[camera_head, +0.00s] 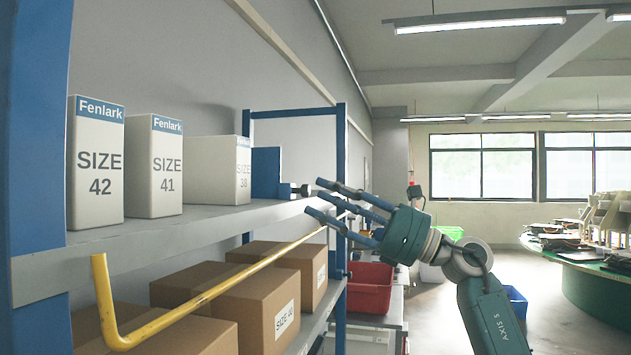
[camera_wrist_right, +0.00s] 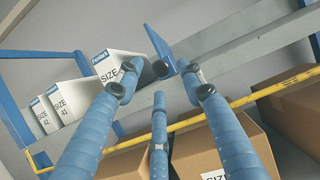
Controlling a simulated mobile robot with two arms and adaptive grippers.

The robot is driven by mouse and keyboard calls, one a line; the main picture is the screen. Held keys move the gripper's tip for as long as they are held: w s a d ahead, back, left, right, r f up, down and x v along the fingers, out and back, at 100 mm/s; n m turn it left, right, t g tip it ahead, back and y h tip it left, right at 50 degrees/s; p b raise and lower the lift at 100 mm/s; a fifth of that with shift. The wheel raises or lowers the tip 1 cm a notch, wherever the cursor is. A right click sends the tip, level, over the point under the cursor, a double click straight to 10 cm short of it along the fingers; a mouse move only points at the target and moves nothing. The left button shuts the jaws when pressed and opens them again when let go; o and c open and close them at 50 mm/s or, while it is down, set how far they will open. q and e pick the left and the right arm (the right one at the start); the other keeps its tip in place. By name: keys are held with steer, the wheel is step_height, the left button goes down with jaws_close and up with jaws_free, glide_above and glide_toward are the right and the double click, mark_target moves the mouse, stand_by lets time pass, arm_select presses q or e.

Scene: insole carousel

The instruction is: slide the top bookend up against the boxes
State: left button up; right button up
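On the upper shelf (camera_head: 200,221) stand white boxes marked SIZE 42 (camera_head: 95,165), SIZE 41 (camera_head: 153,170) and SIZE 38 (camera_head: 215,170), upright. The blue top bookend (camera_head: 266,175) stands just right of the SIZE 38 box; in the wrist view the bookend (camera_wrist_right: 158,42) shows close to that box (camera_wrist_right: 115,66), and I cannot tell whether they touch. My right gripper (camera_head: 320,197) is open, its fingers spread and pointing left toward the bookend, near the shelf's right end. In the wrist view the gripper (camera_wrist_right: 160,90) holds nothing. My left gripper is out of view.
A yellow rail (camera_head: 220,288) runs along the shelf front, below the upper shelf. Brown boxes (camera_head: 262,305) fill the lower shelf. A blue rack post (camera_head: 341,150) stands beside my right fingers.

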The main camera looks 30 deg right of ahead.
steer(key=shift+p+x, duration=0.35)
steer(key=shift+x, duration=0.65)
steer(key=shift+w, duration=0.15)
